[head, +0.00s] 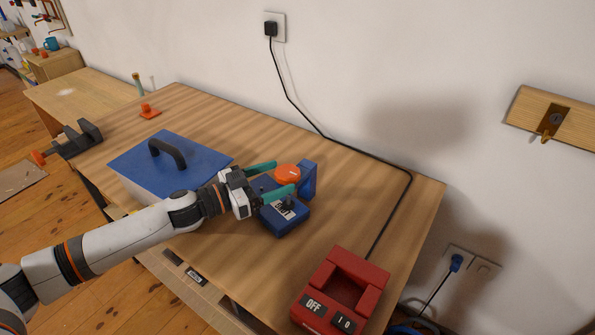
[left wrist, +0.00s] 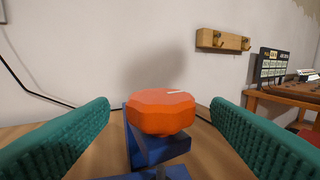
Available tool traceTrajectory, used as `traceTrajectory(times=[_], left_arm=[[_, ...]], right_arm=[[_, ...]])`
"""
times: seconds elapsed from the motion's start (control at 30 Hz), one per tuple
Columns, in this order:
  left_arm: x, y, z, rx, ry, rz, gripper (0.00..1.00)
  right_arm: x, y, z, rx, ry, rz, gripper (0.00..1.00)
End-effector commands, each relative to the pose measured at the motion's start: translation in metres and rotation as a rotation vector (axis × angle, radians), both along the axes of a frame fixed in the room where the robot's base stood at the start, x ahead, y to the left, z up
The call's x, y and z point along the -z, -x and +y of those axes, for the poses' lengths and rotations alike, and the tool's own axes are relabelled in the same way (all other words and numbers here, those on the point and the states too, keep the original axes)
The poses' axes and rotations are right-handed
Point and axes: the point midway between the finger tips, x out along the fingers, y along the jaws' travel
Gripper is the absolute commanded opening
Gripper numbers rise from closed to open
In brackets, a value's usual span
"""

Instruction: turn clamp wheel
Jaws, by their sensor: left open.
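The orange clamp wheel (head: 287,173) sits on a blue clamp (head: 284,216) on the wooden workbench. My left gripper (head: 281,177) is open, with its two teal fingers on either side of the wheel in the head view. In the left wrist view the faceted orange wheel (left wrist: 161,111) is centred between the spread teal fingers (left wrist: 164,130), with gaps on both sides. A small white mark shows on its top. The blue clamp frame (left wrist: 150,150) shows below and behind it. My right gripper is not in view.
A dark vise (head: 75,140) is at the left edge.

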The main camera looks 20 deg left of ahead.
Motion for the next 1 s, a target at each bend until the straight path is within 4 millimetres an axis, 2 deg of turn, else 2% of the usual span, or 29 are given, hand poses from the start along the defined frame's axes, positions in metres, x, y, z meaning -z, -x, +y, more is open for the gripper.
traceTrajectory(times=[0.1,0.3,0.47,0.63,0.67,0.9,0.93,1.0], left_arm=[[-0.003,-0.015,-0.016,0.001,0.004,-0.003,0.72],[-0.001,-0.03,-0.031,-0.001,0.003,0.0,0.72],[0.0,-0.033,-0.035,-0.001,0.001,0.0,0.72],[0.0,-0.033,-0.035,-0.001,0.001,0.0,0.72],[0.0,-0.033,-0.035,-0.001,0.001,0.0,0.71],[0.0,-0.033,-0.035,-0.001,0.001,0.0,0.31],[0.0,-0.033,-0.035,-0.001,0.001,0.0,0.27],[0.0,-0.033,-0.035,-0.002,0.001,0.0,0.27]], right_arm=[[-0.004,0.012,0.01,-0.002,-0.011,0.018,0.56],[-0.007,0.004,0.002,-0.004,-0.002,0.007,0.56],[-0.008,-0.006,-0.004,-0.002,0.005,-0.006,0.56],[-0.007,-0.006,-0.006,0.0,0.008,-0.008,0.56],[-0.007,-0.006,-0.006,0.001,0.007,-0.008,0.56],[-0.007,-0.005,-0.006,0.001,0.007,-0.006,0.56],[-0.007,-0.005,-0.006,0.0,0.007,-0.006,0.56],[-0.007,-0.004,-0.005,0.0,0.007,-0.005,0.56]])
